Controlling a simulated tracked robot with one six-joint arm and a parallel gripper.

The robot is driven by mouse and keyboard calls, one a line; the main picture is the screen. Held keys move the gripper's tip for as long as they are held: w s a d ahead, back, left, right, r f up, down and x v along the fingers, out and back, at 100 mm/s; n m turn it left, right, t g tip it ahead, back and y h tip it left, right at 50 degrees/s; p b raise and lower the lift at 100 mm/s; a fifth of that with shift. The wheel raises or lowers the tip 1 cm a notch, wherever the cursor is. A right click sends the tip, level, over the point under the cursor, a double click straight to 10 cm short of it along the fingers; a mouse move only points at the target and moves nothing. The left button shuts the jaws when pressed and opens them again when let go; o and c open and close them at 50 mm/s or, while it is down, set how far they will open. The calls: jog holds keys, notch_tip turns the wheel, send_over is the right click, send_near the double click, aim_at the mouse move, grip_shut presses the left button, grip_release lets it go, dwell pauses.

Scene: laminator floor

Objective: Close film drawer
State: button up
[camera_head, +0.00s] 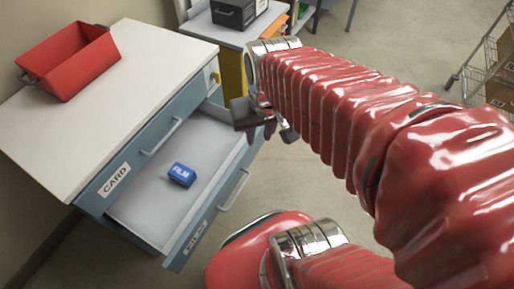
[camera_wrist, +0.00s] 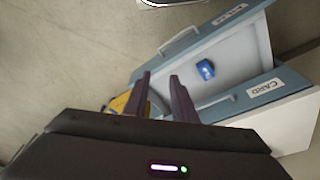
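The film drawer (camera_head: 150,212) is pulled out from the blue-grey cabinet below the CARD drawer (camera_head: 140,160). Its front (camera_head: 210,218) has a bar handle (camera_head: 234,190) and a label that is hard to read. A blue box marked FILM (camera_head: 182,174) lies inside the drawer. The drawer's light interior (camera_wrist: 232,60) and handle (camera_wrist: 180,42) also show in the wrist view, with the blue box (camera_wrist: 205,69). My gripper (camera_head: 268,130) is above the drawer's far end in the head view. Its two dark fingers (camera_wrist: 160,84) are apart, with nothing visibly between them.
A red open bin (camera_head: 70,62) stands on the white cabinet top (camera_head: 130,65). Behind it is a table with a black box (camera_head: 236,12) and a yellow item (camera_head: 231,73). A wire cart (camera_head: 480,65) stands at the right. The floor (camera_head: 395,55) between is clear.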

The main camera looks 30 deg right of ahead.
jog(key=d+f, duration=0.1)
jog(key=d+f+m+g, duration=0.1)
jog(key=f, duration=0.1)
jog(key=d+f+m+g+y, duration=0.1)
jog(key=f, duration=0.1)
jog(key=shift+s+d+f, duration=0.15)
jog(key=shift+s+d, duration=0.05)
jog(key=shift+d, duration=0.1)
grip_shut()
jog(key=s+d+f+m+t+y, duration=0.2)
jog(key=f+m+y, duration=0.5)
jog(key=f, duration=0.5)
jog(key=s+d+f+m+t+y, duration=0.1)
jog(key=d+f+m+t+y, duration=0.3)
jog(key=f+m, duration=0.65)
jog(key=w+d+f+m+t, duration=0.2)
jog(key=w+f+m+t, duration=0.1)
jog(key=f+m+t, duration=0.4)
jog(key=w+d+t+h, duration=0.1)
jog(key=w+d+h, duration=0.1)
jog(key=w+d, duration=0.2)
jog(key=shift+d+r+t, duration=0.25)
jog(key=shift+d+t, duration=0.15)
jog(key=shift+d, duration=0.15)
jog(key=shift+m, duration=0.25)
